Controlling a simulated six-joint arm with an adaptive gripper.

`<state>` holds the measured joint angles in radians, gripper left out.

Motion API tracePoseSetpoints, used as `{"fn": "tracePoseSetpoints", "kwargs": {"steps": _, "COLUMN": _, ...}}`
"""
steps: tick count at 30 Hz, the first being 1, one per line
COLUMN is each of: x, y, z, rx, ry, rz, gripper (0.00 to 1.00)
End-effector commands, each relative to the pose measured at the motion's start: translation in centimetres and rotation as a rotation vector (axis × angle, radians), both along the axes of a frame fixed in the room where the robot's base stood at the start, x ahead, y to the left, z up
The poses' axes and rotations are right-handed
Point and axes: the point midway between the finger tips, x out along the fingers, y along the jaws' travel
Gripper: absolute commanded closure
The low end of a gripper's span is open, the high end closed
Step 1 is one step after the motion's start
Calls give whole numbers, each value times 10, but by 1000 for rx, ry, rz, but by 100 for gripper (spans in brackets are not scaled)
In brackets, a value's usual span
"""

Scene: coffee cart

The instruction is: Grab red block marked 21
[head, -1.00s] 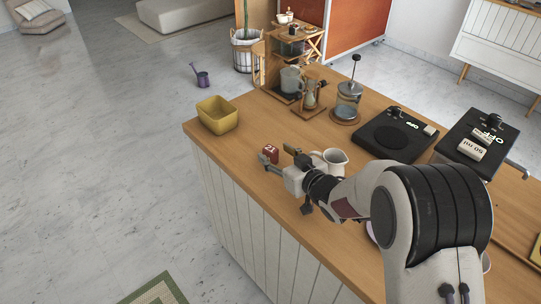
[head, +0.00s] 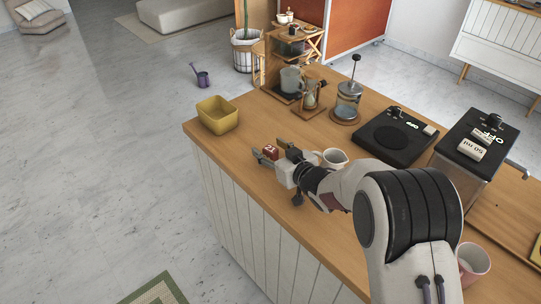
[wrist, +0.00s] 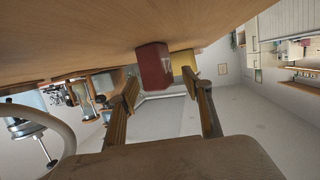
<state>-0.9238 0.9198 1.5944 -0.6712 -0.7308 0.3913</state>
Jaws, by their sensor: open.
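The red block marked 21 (head: 270,151) stands on the wooden counter (head: 228,143) near its front-left edge. My gripper (head: 266,155) is open and low over the counter, with the block at its jaws. In the wrist view the block (wrist: 154,66) appears just beyond and between the two spread fingertips (wrist: 165,90), nearer the left one. I cannot tell whether a finger touches it. Part of the block is hidden by a finger in the head view.
A yellow bin (head: 217,114) stands beyond the block at the counter's corner. A white pitcher (head: 334,158) is close to my gripper's right. A French press (head: 348,101) and a black scale (head: 393,134) stand farther back. A pink-tinted mug (head: 472,264) is beside my arm.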

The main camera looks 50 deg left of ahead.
Motion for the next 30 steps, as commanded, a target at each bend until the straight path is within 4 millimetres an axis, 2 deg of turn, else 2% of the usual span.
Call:
{"fn": "tracePoseSetpoints", "kwargs": {"steps": 2, "x": 0, "y": 0, "z": 0, "rx": 0, "ry": 0, "rz": 0, "gripper": 51}}
{"fn": "tracePoseSetpoints", "kwargs": {"steps": 3, "x": 0, "y": 0, "z": 0, "rx": 0, "ry": 0, "rz": 0, "gripper": 56}}
{"fn": "tracePoseSetpoints", "kwargs": {"steps": 8, "x": 0, "y": 0, "z": 0, "rx": 0, "ry": 0, "rz": 0, "gripper": 98}}
{"fn": "tracePoseSetpoints", "kwargs": {"steps": 9, "x": 0, "y": 0, "z": 0, "rx": 0, "ry": 0, "rz": 0, "gripper": 100}}
{"fn": "tracePoseSetpoints", "kwargs": {"steps": 22, "x": 0, "y": 0, "z": 3, "rx": 0, "ry": 0, "rz": 0, "gripper": 100}}
{"fn": "tracePoseSetpoints", "kwargs": {"steps": 30, "x": 0, "y": 0, "z": 24, "rx": 2, "ry": -2, "rz": 1, "gripper": 100}}
